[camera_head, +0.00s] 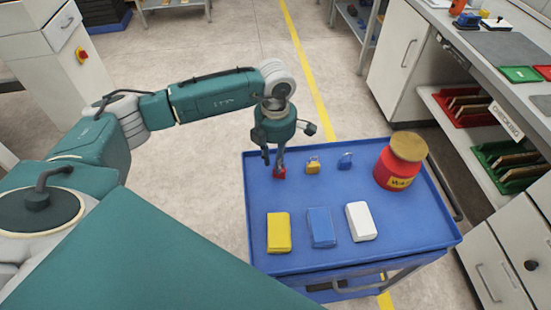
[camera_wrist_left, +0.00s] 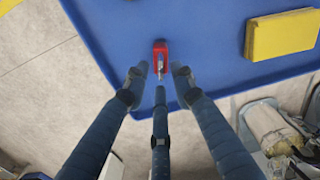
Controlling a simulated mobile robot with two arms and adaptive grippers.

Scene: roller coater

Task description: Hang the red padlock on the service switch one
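The red padlock (camera_head: 280,173) is on the blue cart top (camera_head: 340,190), near its far left corner. It also shows in the left wrist view (camera_wrist_left: 160,50), with its shackle toward my fingers. My left gripper (camera_head: 273,160) reaches down over it. In the left wrist view the gripper (camera_wrist_left: 159,72) has its fingers spread, with the padlock just beyond the fingertips and nothing visibly held. A red knob on a yellow plate (camera_head: 81,55), which may be a service switch, is on a pale cabinet at the upper left. No label saying one is readable. My right gripper is not in view.
A yellow padlock (camera_head: 313,166) and a blue padlock (camera_head: 345,161) stand right of the red one. A red tin (camera_head: 398,165) and yellow, blue and white blocks (camera_head: 360,222) share the cart. A counter (camera_head: 500,60) is at right; floor is clear behind the cart.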

